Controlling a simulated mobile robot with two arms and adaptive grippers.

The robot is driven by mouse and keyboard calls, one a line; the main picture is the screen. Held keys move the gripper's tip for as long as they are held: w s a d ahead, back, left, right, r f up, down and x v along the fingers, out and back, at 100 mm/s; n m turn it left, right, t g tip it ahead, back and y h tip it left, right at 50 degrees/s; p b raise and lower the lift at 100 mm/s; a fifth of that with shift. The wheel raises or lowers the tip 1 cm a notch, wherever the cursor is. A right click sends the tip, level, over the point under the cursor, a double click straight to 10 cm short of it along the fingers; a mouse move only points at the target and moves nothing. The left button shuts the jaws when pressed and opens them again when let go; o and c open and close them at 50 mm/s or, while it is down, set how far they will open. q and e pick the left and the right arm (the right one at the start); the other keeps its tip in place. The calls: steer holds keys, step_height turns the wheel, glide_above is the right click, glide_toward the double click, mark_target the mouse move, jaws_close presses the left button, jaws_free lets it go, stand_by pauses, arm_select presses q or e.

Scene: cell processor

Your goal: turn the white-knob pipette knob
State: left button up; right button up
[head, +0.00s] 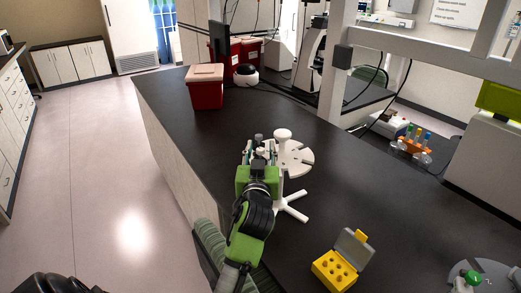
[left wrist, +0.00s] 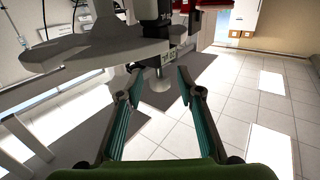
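The white pipette stand (head: 296,158) is on the black bench, with a slotted round top and splayed feet. My left gripper (head: 259,152) is at its left side, level with the top. In the left wrist view, which looks upside down, the left gripper (left wrist: 159,75) is open, with one finger on each side of a dark pipette (left wrist: 154,32). A pale grey knob (left wrist: 159,95) at the pipette's end shows between the fingers, apparently touching neither. The stand's slotted top (left wrist: 60,52) is beside it. Whether this is the white-knob pipette is unclear. My right gripper is out of view.
A yellow tube box (head: 334,272) with a raised grey lid is at the bench's front. A red bin (head: 205,87) stands farther back. The bench between the stand and red bin is clear.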

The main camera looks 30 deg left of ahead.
mark_target(261, 149)
arm_select(q)
step_height(261, 149, up, 10)
stand_by(0.6)
stand_by(0.4)
